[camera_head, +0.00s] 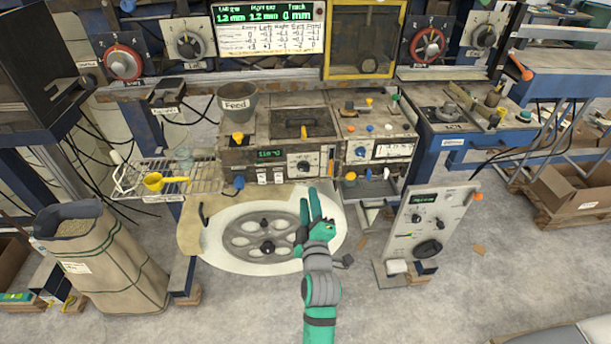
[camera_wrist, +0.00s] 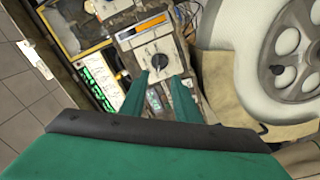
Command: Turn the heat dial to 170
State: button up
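A dark round dial (camera_head: 304,167) on a pale plate sits on the front of the middle machine. It is probably the heat dial, but its marks and label are too small to read. The same dial (camera_wrist: 160,61) shows in the wrist view, just beyond my fingertips. A small green display (camera_head: 270,153) is left of it; its digits are not clear to me. My green gripper (camera_head: 309,212) is below the dial in the head view, over the big wheel. In the wrist view its two fingers (camera_wrist: 159,80) are apart, with nothing between them; contact with the dial is not visible.
The big spoked wheel (camera_head: 262,241) lies below the machine. A panel with knobs (camera_head: 428,222) stands to the right. A wire rack (camera_head: 150,180) with a yellow scoop (camera_head: 164,181) and a sack (camera_head: 100,258) are on the left. An orange strip (camera_head: 331,160) is right of the dial.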

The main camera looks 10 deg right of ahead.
aim_at(305, 171)
jog(key=w, duration=1.1)
jog(key=shift+s, duration=0.1)
grip_shut()
